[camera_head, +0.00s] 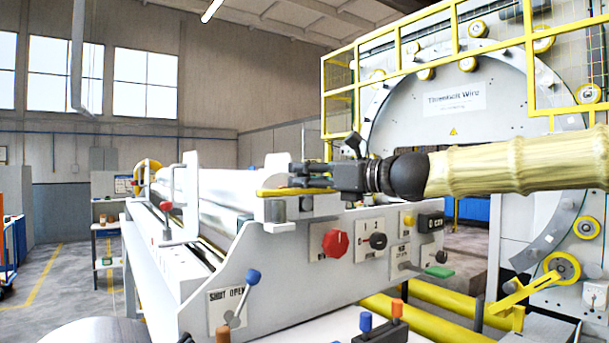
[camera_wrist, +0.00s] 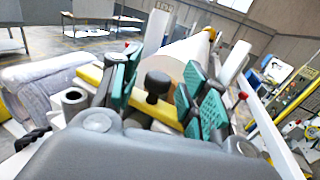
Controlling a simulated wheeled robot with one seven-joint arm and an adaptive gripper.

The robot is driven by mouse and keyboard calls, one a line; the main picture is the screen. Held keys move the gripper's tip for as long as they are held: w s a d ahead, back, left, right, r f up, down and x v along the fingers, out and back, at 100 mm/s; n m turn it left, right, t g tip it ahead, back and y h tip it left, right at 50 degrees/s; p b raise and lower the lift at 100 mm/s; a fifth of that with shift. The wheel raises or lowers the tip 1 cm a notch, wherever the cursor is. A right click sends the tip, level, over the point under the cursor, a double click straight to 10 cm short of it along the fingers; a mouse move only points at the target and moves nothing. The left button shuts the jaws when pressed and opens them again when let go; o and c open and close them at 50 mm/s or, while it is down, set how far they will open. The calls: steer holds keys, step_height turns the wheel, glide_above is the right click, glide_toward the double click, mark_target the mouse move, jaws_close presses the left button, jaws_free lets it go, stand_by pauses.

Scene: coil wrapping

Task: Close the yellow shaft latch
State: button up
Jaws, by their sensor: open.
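The yellow shaft latch (camera_head: 296,192) is a flat yellow bar lying across the near end of the machine bed, just below my gripper. In the wrist view the yellow latch (camera_wrist: 140,102) crosses behind the fingers, with a black knob (camera_wrist: 158,86) standing up from it. My gripper (camera_head: 296,174) reaches in from the right at the latch. In the wrist view my gripper (camera_wrist: 160,78) is open, its teal-padded fingers on either side of the black knob. I cannot tell whether a pad touches the knob.
The white shaft (camera_head: 225,187) runs back along the bed. The front panel has a red knob (camera_head: 337,243), a blue-tipped lever (camera_head: 253,276) and a green handle (camera_head: 439,271). A large ring machine (camera_head: 400,110) with yellow rails stands behind right. Open floor lies at left.

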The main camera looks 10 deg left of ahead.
steer(key=v, duration=1.1)
